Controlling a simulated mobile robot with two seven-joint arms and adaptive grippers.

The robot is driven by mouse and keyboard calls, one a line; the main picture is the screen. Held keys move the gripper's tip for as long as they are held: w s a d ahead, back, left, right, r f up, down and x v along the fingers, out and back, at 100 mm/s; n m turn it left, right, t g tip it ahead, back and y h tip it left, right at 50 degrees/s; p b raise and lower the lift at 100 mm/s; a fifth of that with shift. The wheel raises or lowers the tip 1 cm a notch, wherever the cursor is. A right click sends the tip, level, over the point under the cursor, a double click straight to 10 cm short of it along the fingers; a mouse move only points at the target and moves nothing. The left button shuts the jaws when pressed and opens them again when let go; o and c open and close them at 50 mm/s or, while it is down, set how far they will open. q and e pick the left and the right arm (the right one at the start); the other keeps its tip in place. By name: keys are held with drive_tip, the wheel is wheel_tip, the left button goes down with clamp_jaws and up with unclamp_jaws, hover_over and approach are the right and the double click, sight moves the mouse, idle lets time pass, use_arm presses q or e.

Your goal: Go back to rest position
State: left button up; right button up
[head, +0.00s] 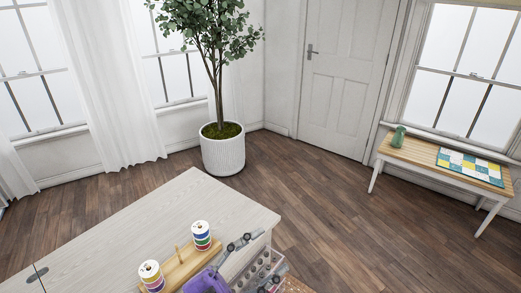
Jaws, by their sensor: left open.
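My left gripper (268,255) is at the bottom centre of the head view, by the right end of the pale wooden cabinet top (165,222). Its two grey fingers are spread apart, and I see nothing held between them. Behind and below the fingers, an open drawer or rack (257,268) with several small round items shows in part. My right gripper is not in view.
A purple object (207,282) is close to my left gripper. A potted tree (222,153) and a side table (440,157) stand beyond. The floor between is clear.

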use_arm(q)
drive_tip(key=s+a+f+n+t+y, duration=0.1)
drive_tip(key=a+f+n+t+y, duration=0.4)
drive_tip(key=a+f+n+y, duration=0.9)
drive_tip(key=s+a+f+n+g+y, duration=0.2)
drive_tip(key=s+a+f+g, duration=0.1)
drive_tip(key=s+f, duration=0.6)
drive_tip(key=s+a+f+n+g+y+p, duration=0.1)
drive_tip(key=s+a+f+n+g+y, duration=0.1)
drive_tip(key=s+f, duration=0.8)
drive_tip(key=a+g, duration=0.1)
drive_tip(key=g, duration=0.1)
drive_tip(key=shift+s+a+g, duration=0.15)
drive_tip(key=shift+s+g, duration=0.15)
